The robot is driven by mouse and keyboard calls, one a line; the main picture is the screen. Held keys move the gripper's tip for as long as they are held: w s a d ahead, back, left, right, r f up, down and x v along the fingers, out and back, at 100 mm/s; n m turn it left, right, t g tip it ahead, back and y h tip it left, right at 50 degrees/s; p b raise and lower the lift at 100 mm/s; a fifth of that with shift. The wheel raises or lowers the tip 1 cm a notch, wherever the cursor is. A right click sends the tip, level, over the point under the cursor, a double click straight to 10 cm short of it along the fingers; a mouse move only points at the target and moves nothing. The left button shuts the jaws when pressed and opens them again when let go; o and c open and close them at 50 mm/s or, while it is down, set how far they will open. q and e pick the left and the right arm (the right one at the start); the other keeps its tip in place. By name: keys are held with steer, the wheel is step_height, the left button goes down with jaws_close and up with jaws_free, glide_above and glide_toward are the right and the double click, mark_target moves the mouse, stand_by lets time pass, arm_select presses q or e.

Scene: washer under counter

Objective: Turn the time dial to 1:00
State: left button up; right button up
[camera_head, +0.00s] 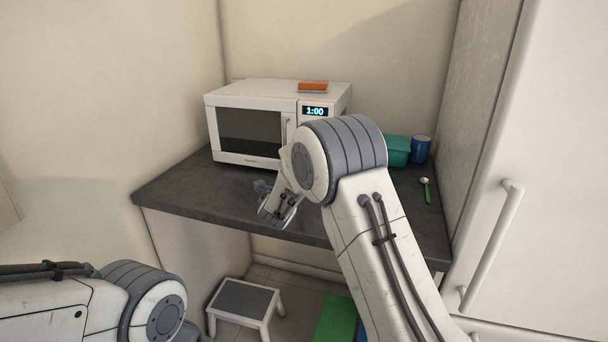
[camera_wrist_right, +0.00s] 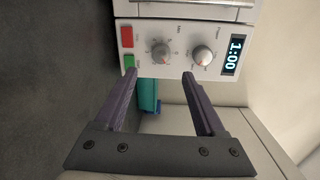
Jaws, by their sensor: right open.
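The white microwave (camera_head: 247,140) stands on the counter, and its display (camera_head: 315,111) reads 1:00. The display also shows in the right wrist view (camera_wrist_right: 233,55), turned sideways. There, the time dial (camera_wrist_right: 161,53), with a label that looks like "Min", sits between the coloured buttons and a second dial (camera_wrist_right: 203,56). My right gripper (camera_wrist_right: 160,75) is open and empty, its fingertips apart on either side below the time dial, not holding it. In the head view my right arm hides both dials. My left gripper is out of view; only its arm shows at bottom left.
A red button (camera_wrist_right: 127,36) and a green button (camera_wrist_right: 129,61) are beside the time dial. An orange item (camera_head: 313,86) lies on the microwave. A green container (camera_head: 397,151), a blue cup (camera_head: 421,149) and a green-handled spoon (camera_head: 427,191) are on the counter at right.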

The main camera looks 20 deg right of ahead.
steer(key=v, duration=0.2)
steer(key=shift+s+a, duration=0.15)
steer(key=shift+s, duration=0.2)
steer(key=s+a+r+m+g+y+p, duration=0.15)
steer(key=s+m+g, duration=0.35)
steer(key=s+m, duration=0.6)
steer(key=s+a+m+g+p, duration=0.2)
steer(key=s+m+g+p, duration=0.15)
steer(key=s+m, duration=0.7)
steer(key=s+a+m+g+y+p, duration=0.1)
steer(key=s+a+m+g+y, duration=0.1)
steer(key=s+m, duration=0.4)
steer(key=s+a+m+g+y+p, duration=0.1)
steer(key=s+a+m+g+y, duration=0.1)
steer(key=s+a+m, duration=0.4)
steer(key=s+a+m+g+y+p, duration=0.1)
steer(key=s+a+m+y, duration=0.3)
steer(key=s, duration=0.8)
steer(key=shift+s+a+f+m+g+y, duration=0.2)
steer(key=shift+s+a+m+g+y, duration=0.15)
steer(key=shift+a+m+g, duration=0.5)
